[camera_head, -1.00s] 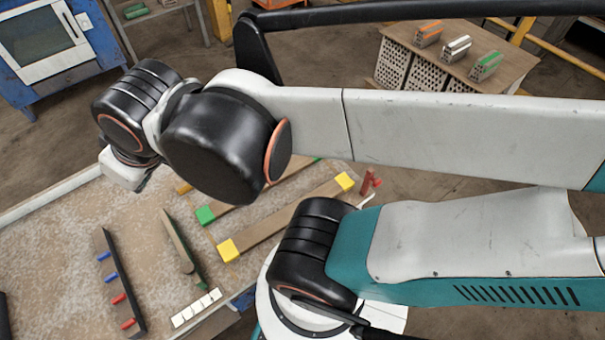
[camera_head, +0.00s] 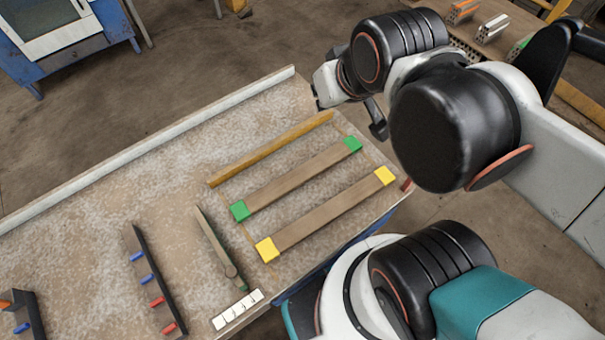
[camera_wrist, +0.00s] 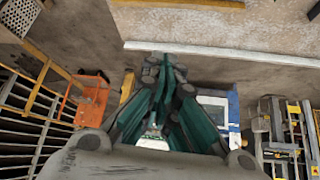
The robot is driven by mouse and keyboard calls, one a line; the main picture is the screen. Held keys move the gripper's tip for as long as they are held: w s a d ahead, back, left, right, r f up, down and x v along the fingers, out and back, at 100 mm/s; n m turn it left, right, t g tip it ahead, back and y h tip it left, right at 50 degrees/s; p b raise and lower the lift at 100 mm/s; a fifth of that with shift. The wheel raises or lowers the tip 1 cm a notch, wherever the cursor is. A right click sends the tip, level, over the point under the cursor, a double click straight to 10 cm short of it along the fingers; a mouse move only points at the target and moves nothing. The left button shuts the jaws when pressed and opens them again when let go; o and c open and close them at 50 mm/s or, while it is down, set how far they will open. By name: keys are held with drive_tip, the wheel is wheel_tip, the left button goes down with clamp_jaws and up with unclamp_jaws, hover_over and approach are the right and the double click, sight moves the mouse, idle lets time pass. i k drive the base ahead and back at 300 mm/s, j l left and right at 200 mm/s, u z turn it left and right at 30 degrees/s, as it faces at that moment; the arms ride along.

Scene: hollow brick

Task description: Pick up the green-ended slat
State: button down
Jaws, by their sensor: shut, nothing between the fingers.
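The green-ended slat (camera_head: 298,178) is a brown strip with a green block at each end, lying flat on the worktable in the head view. A similar yellow-ended slat (camera_head: 330,212) lies beside it on the near side. My gripper (camera_wrist: 163,65) is shut and empty in the wrist view, its teal fingers together. In the head view my wrist is above and beyond the slat's far right end, apart from it, and the fingers are mostly hidden. The green ends are not in the wrist view.
The worktable (camera_head: 90,235) has a raised pale rail (camera_head: 150,145) along its far edge. A plain ochre strip (camera_head: 270,148) lies beyond the slat. A dark tapered tool (camera_head: 215,245), a peg rack (camera_head: 155,280) and a white block strip (camera_head: 237,310) lie to the left.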

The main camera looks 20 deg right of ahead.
sight(245, 209)
drive_tip(key=k+j+u, duration=0.1)
drive_tip(key=k+j, duration=0.25)
drive_tip(key=j, duration=0.15)
drive_tip(key=j+u, duration=0.1)
drive_tip(key=j, duration=0.55)
